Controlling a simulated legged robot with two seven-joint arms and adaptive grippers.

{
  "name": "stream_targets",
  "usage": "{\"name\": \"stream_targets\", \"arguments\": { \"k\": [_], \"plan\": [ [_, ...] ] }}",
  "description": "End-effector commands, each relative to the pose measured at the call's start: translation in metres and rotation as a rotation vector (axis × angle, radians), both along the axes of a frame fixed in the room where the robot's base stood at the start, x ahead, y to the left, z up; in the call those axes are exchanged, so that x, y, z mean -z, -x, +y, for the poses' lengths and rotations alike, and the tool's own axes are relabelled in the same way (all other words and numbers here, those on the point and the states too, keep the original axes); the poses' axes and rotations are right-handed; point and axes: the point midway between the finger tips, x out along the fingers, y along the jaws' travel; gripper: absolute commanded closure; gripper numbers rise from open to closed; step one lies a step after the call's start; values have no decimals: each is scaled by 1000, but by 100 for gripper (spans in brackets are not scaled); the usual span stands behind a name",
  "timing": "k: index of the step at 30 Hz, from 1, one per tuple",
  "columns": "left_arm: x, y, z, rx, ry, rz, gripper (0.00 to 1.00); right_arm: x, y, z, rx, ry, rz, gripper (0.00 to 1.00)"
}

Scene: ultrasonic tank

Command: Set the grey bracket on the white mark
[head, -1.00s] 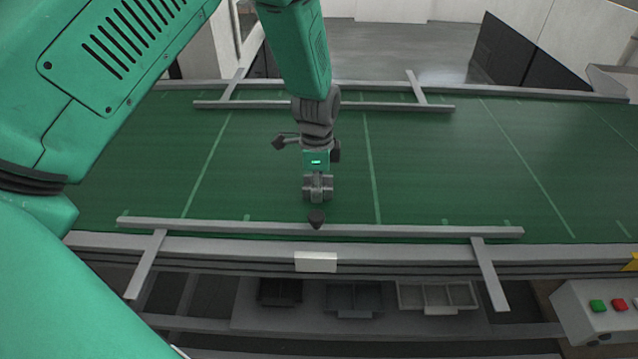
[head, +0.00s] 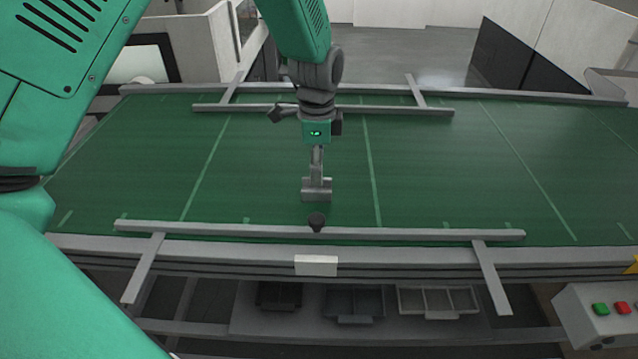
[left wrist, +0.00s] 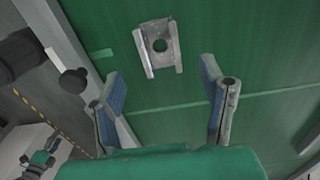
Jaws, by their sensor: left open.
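The grey bracket (head: 316,196) lies on the green belt near the front rail. In the left wrist view the bracket (left wrist: 172,46) is a shallow channel with a round hole, just beyond my fingertips. My left gripper (head: 317,168) is above it, pointing down; in the head view its fingers overlap side-on. In the left wrist view my left gripper (left wrist: 160,82) has its two fingers wide apart with nothing between them. A white rectangle (head: 316,265) sits on the belt's front edge; I see no white mark on the belt, and the spot under the bracket is hidden. My right gripper is not in view.
A black knob (head: 317,221) stands at the front guide rail (head: 420,233), close to the bracket; a rear rail (head: 390,109) runs behind. Trays (head: 437,301) sit below the belt. A button box (head: 600,312) is at right. The belt's right side is clear.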

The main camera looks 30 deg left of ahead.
Motion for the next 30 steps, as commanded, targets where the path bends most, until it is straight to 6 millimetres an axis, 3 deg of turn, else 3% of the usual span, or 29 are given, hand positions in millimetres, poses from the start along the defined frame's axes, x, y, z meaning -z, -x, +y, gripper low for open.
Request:
{"name": "stream_targets", "arguments": {
  "k": [3,9,30],
  "plan": [
    [-23,-1,0,0,0,-4,36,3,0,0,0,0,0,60],
    [-45,-1,-1,1,0,0,36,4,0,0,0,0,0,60],
    [-49,0,0,0,1,2,36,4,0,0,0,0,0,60]
  ]
}}
